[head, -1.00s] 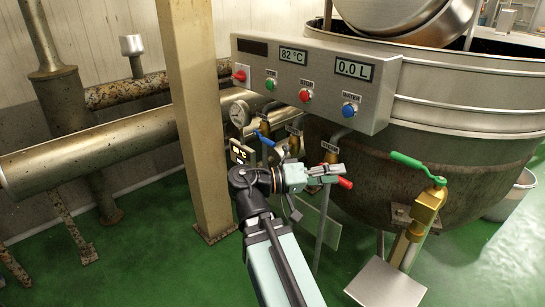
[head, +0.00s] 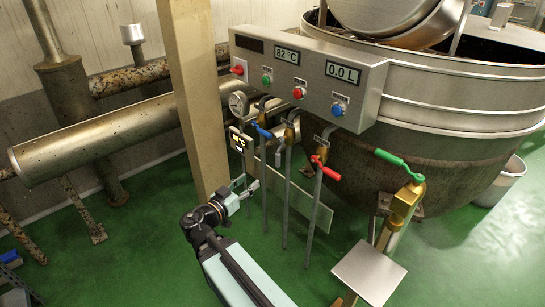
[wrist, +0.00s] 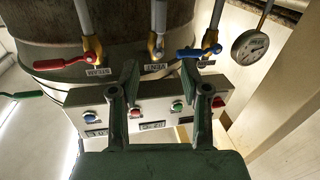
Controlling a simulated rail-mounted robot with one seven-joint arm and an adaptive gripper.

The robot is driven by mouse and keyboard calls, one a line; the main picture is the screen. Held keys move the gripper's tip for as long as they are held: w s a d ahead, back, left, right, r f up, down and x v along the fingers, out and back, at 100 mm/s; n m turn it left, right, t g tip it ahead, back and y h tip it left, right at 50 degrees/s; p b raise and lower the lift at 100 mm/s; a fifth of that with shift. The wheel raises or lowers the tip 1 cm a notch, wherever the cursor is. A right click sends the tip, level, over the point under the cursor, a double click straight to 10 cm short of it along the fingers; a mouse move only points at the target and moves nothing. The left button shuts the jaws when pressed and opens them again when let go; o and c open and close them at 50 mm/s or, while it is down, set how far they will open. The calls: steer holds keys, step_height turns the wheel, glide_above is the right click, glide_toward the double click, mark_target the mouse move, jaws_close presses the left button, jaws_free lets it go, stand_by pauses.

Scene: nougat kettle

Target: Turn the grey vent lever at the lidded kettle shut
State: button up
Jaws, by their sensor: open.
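The grey vent lever (head: 279,157) is on the middle pipe under the control box, between the blue lever (head: 263,131) and the red lever (head: 329,174). In the wrist view the grey lever (wrist: 158,53) is above the VENT label (wrist: 155,66), partly foreshortened, so its exact angle is hard to tell. My gripper (head: 251,188) is lower and to the left of the valves in the head view. In the wrist view my gripper (wrist: 160,73) has its fingers apart, with the grey lever beyond the gap and nothing between them.
The blue lever (wrist: 199,53) and red lever (wrist: 60,64) flank the grey one. A gauge (wrist: 250,45) is beside the blue lever. The control box (head: 310,78) hangs above the valves, against the kettle (head: 440,155). A beige post (head: 196,100) stands left.

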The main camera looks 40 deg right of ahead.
mark_target(278, 165)
steer(key=shift+m, duration=0.4)
steer(key=b+x, duration=0.2)
steer(key=x, duration=1.5)
steer(key=shift+w+d, duration=0.2)
steer(key=shift+d, duration=0.05)
jaws_close()
